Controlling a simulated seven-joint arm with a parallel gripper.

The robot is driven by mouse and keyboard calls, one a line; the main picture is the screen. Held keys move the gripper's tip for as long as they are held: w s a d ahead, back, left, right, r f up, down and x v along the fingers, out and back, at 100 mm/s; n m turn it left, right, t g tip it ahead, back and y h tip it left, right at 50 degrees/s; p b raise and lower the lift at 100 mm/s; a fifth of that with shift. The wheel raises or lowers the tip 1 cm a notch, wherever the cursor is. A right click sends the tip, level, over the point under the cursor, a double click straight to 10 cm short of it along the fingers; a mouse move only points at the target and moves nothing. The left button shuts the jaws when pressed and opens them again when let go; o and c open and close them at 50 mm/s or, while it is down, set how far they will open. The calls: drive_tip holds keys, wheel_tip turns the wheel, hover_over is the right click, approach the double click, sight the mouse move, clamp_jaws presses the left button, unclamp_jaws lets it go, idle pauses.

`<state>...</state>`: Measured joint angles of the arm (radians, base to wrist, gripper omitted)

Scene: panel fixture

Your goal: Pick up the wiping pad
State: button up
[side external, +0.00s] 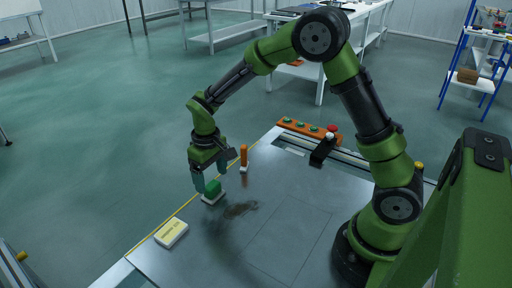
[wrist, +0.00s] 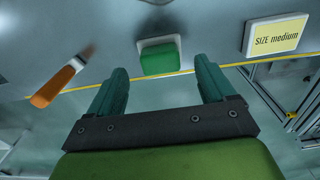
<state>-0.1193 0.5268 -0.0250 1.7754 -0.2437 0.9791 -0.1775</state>
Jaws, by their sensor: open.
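The wiping pad is a green block on a white base (side external: 213,189), lying on the grey panel near its yellow-lined edge. It also shows in the wrist view (wrist: 160,58), just ahead of and between my fingertips. My gripper (side external: 210,176) points down close above the pad, fingers apart. In the wrist view my gripper (wrist: 160,70) has its two teal fingers spread, with nothing held between them. I cannot tell whether a finger touches the pad.
An orange-handled tool (side external: 243,157) is beside the gripper. A "SIZE medium" block (side external: 171,232) lies nearer the front corner. A dark smear (side external: 238,210) marks the panel (side external: 285,200). An orange button strip (side external: 308,131) and a black fixture (side external: 323,150) are at the back. The panel's middle is clear.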

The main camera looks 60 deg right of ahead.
sight(212, 185)
wheel_tip(212, 185, down, 4)
drive_tip(key=shift+w+f, duration=0.1)
drive_tip(key=shift+f, duration=0.15)
drive_tip(key=shift+c, duration=0.5)
drive_tip(key=c, duration=1.1)
drive_tip(key=shift+o, duration=0.2)
drive_tip(key=shift+r, duration=0.75)
wheel_tip(212, 185, up, 2)
drive_tip(key=shift+r, duration=0.25)
drive_tip(key=s, duration=0.5)
drive_tip(key=s+d, duration=0.1)
drive_tip(key=s, duration=0.4)
drive_tip(key=s+r, duration=0.1)
drive_tip(key=s, duration=0.5)
drive_tip(key=shift+d, duration=0.3)
